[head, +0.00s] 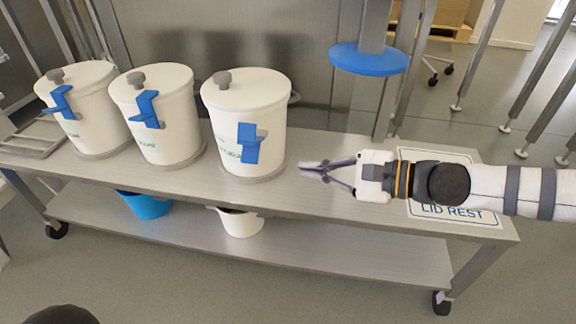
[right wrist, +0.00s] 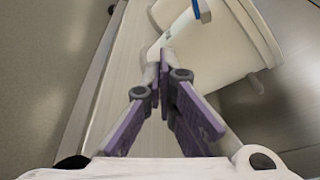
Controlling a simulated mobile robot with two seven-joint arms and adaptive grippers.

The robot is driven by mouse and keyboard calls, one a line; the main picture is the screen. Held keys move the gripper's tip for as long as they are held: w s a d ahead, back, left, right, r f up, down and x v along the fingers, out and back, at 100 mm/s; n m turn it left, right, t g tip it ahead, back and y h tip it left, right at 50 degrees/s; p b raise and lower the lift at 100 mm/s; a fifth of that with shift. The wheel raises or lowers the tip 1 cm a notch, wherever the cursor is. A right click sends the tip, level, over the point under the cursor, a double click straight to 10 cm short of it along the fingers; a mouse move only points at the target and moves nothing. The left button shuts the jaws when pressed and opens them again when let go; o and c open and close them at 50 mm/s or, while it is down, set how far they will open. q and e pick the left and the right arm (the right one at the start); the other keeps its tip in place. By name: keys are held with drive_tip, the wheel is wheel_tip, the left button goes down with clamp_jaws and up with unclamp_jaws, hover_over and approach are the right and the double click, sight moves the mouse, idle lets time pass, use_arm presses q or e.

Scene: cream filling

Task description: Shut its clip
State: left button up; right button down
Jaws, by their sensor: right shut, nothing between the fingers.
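Three white lidded pots stand in a row on the steel table: a left pot (head: 88,105), a middle pot (head: 160,120) and a right pot (head: 243,105). Each has a grey knob and a blue clip on its front. The right pot's clip (head: 249,145) lies against the wall below the rim; the left clip (head: 62,101) and middle clip (head: 148,108) reach up to their lid rims. My right gripper (head: 305,166) is shut and empty, just right of the right pot. In the right wrist view a pot (right wrist: 215,50) and part of a blue clip (right wrist: 203,10) show past the fingertips.
The steel table (head: 320,205) has a bare strip in front of the pots. A white LID REST mat (head: 455,215) lies under my right arm. A blue disc on a post (head: 368,59) stands behind. The lower shelf holds a blue bucket (head: 148,204) and a white one (head: 240,222).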

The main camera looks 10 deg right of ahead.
sight(252, 142)
drive_tip(key=b+x, duration=0.1)
drive_tip(key=x, duration=0.2)
drive_tip(key=b+x, duration=0.1)
drive_tip(key=x, duration=0.2)
drive_tip(key=b+x, duration=0.1)
drive_tip(key=x, duration=0.2)
drive_tip(key=shift+a+f, duration=0.1)
drive_tip(key=shift+f, duration=0.2)
use_arm(q)
drive_tip(key=shift+s+f+g+p, duration=0.3)
drive_tip(key=shift+s+f, duration=0.2)
drive_tip(key=shift+f, duration=0.4)
use_arm(e)
drive_tip(key=shift+s+a+r, duration=0.15)
drive_tip(key=shift+s+r, duration=0.5)
drive_tip(key=shift+r, duration=0.25)
drive_tip(key=shift+s+a+r, duration=0.1)
drive_tip(key=shift+s+r, duration=0.55)
drive_tip(key=shift+r, duration=0.2)
